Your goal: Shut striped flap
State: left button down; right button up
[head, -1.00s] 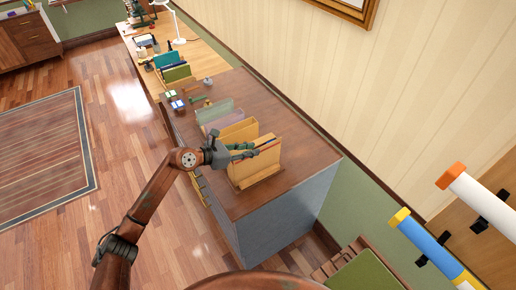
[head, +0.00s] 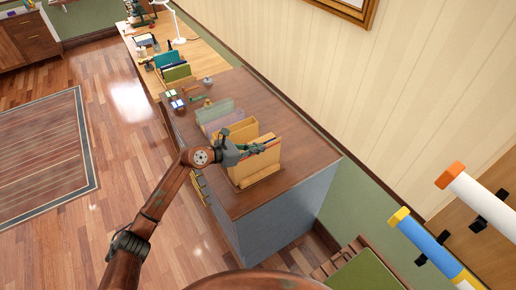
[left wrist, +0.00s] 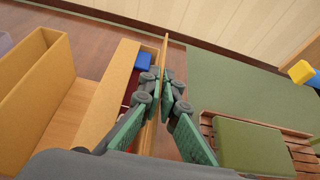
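A tan upright box (head: 243,176), like a magazine file, stands near the front end of the brown cabinet top. In the left wrist view a thin wooden panel (left wrist: 165,50) stands on edge along the box's right side. My left gripper (head: 262,147) is at the top of this box. In the left wrist view its fingertips (left wrist: 161,78) lie close on both sides of the panel and look closed on it. A blue item (left wrist: 143,61) and something dark red show inside the box. I can make out no stripes on any flap. My right gripper is out of view.
Another tan box (head: 238,129) and several pale files (head: 213,116) stand behind it. The cabinet top (head: 297,160) is bare to the right. A green-cushioned seat (head: 364,273) is at the lower right, with blue and white tubes (head: 428,239) above it.

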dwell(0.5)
pick_arm(q)
jog(key=shift+w+a+f+n+g+h+b, duration=0.1)
jog(key=shift+w+a+n+g+h+b, duration=0.25)
jog(key=shift+n+b, duration=0.35)
jog(key=shift+w+f+n+g+h+b, duration=0.15)
jog(key=shift+n+g+h+b, duration=0.35)
jog(key=shift+n, duration=0.35)
jog(key=shift+w+a+f+n+g+h+b, duration=0.1)
jog(key=shift+w+a+n+g+h+b, duration=0.2)
jog(key=shift+n+b, duration=0.45)
jog(key=shift+d, duration=0.1)
jog(key=c, duration=2.7)
grip_release()
jog(key=o, duration=0.5)
jog(key=shift+s, duration=0.1)
